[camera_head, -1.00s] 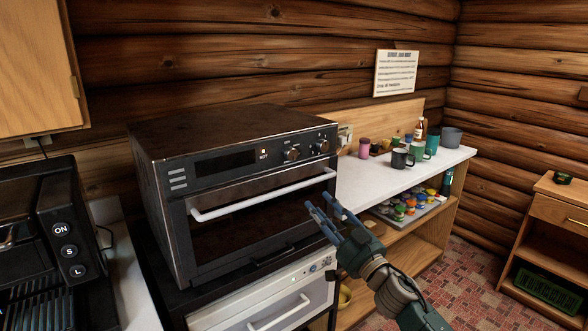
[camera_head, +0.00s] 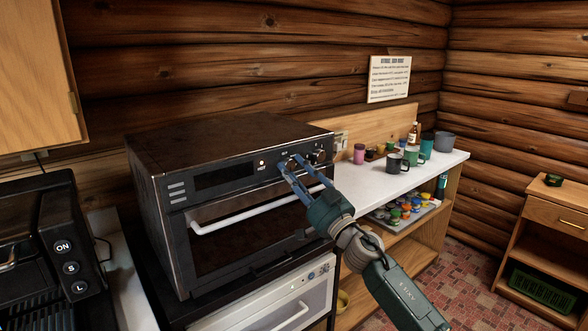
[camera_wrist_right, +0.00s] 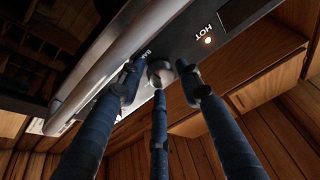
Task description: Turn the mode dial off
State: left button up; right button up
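A black toaster oven with a dark front panel (camera_head: 235,176) stands on a lower white unit. Its left dial (camera_wrist_right: 160,73) is in the wrist view, beside a label that seems to begin "BAK"; I cannot read its pointer. The right dial (camera_head: 320,156) is to the right on the panel. My right gripper (camera_head: 287,165) is at the left dial, its fingers spread apart around it. In the wrist view the gripper (camera_wrist_right: 160,80) shows three blue fingers; I cannot tell whether they touch the dial. My left gripper is not in view.
A lit indicator marked HOT (camera_wrist_right: 208,40) is beside the left dial. The oven's white door handle (camera_head: 240,218) runs below the fingers. A white counter (camera_head: 440,163) with cups is to the right. A black appliance (camera_head: 62,245) stands at left.

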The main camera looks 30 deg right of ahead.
jog(key=c, duration=0.8)
jog(key=shift+c, duration=0.2)
